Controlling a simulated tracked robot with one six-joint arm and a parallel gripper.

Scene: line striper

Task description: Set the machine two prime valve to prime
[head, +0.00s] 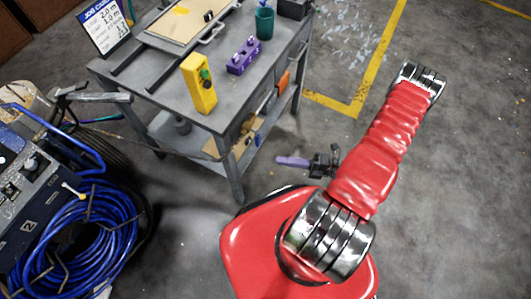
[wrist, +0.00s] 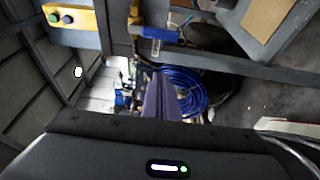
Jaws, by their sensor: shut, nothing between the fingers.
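Machine two (head: 38,205), a dark blue and grey unit with a "2"-like mark on its side, stands at the left edge of the head view, partly cut off. A small lever with a pale yellow tip (head: 72,191) sticks out at its right side; I cannot tell whether it is the prime valve or how it is set. My gripper (head: 291,161), with purple fingers, is right of the table's front leg, well apart from the machine. In the wrist view its fingers (wrist: 159,97) are together and empty.
A coil of blue hose (head: 85,240) lies in front of the machine and shows in the wrist view (wrist: 190,88). A grey worktable (head: 160,87) stands between machine and gripper, with a yellow button box (head: 199,84), a purple block (head: 243,56) and a green cup (head: 264,23). Floor at right is clear.

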